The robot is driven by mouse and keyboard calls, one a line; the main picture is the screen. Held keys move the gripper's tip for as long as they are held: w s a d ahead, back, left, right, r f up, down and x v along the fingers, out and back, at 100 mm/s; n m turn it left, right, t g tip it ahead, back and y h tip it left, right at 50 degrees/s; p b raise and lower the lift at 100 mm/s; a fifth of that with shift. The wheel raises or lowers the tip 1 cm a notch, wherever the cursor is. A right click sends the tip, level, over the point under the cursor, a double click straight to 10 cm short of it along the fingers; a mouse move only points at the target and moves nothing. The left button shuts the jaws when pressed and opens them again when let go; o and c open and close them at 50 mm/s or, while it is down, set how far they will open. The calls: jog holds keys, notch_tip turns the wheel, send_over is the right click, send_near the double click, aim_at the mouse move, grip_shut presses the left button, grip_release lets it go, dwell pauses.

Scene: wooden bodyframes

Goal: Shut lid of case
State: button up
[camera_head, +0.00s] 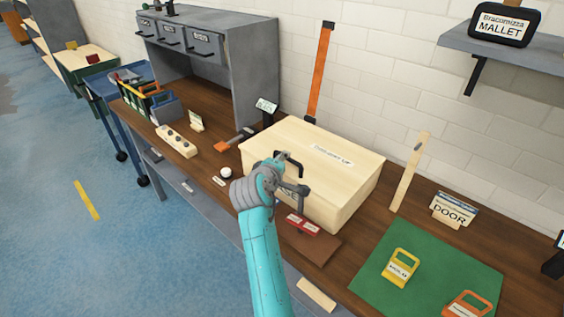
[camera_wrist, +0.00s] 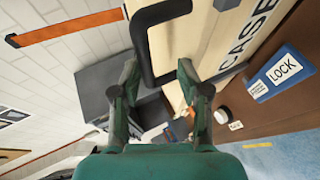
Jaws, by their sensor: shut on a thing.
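The case is a pale wooden box (camera_head: 330,205) on the brown workbench, with a labelled top (camera_head: 340,150). Its top looks flat over the body; I cannot tell whether any gap is left under the lid. In the wrist view the pale case side (camera_wrist: 205,40) carries the word CASE. A black bracket-shaped handle (camera_wrist: 143,45) stands out from it, and also shows at the case's front edge in the head view (camera_head: 292,157). My gripper (camera_head: 284,172) is at this handle, its two fingers (camera_wrist: 158,75) on either side of the dark bar. My arm hides part of the case front.
A blue LOCK tag (camera_wrist: 284,73) shows beside the case in the wrist view. A red labelled piece (camera_head: 302,224) lies in front of the case. A grey cabinet (camera_head: 250,85) stands behind left. A green mat (camera_head: 430,275) with a yellow padlock-shaped piece (camera_head: 400,268) lies at right.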

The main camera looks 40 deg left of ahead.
jog(key=shift+w+r, duration=0.1)
dwell(0.4)
jog(key=v, duration=1.2)
dwell(0.4)
